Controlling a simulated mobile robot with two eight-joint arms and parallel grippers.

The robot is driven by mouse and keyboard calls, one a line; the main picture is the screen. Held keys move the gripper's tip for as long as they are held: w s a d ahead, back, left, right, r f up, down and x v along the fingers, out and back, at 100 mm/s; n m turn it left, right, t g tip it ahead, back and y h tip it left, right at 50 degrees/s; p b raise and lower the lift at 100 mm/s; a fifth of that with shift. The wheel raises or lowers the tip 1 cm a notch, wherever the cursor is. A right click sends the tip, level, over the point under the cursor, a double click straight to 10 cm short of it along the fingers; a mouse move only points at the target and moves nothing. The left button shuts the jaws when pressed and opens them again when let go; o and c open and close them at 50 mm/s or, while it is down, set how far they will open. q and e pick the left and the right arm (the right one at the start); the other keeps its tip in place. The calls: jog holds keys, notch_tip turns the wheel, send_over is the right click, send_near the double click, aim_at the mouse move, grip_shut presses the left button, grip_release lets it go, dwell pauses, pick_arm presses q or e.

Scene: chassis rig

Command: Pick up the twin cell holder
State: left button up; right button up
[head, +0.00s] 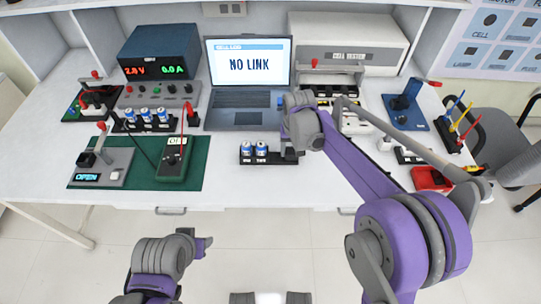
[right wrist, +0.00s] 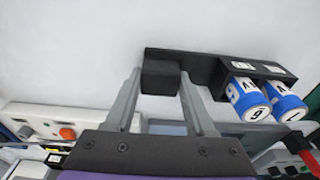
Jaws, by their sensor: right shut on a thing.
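The twin cell holder (head: 262,160) is a black block with two blue-and-white cells standing in it, near the front of the white table in the head view. In the right wrist view the holder (right wrist: 205,66) runs across the top, with its cells at the right. My right gripper (head: 289,152) is at the holder's right end. In the right wrist view its two fingers (right wrist: 160,85) stand on either side of a black block at the end of the holder, shut on it. My left gripper (head: 203,246) hangs in front of the table, away from the holder; its jaws are unclear.
A laptop (head: 248,70) reading "NO LINK" stands behind the holder. A green mat (head: 190,178) with instruments lies to the left. Another cell rack (head: 147,120) stands behind it. A red device (head: 431,180) is at the right. Bare white table lies in front of the holder.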

grip_shut()
notch_tip(320, 180, up, 10)
jog(key=shift+r+p, duration=0.1)
jog(key=shift+p, duration=0.5)
jog(key=shift+f+b, duration=2.75)
jog(key=shift+f, duration=2.4)
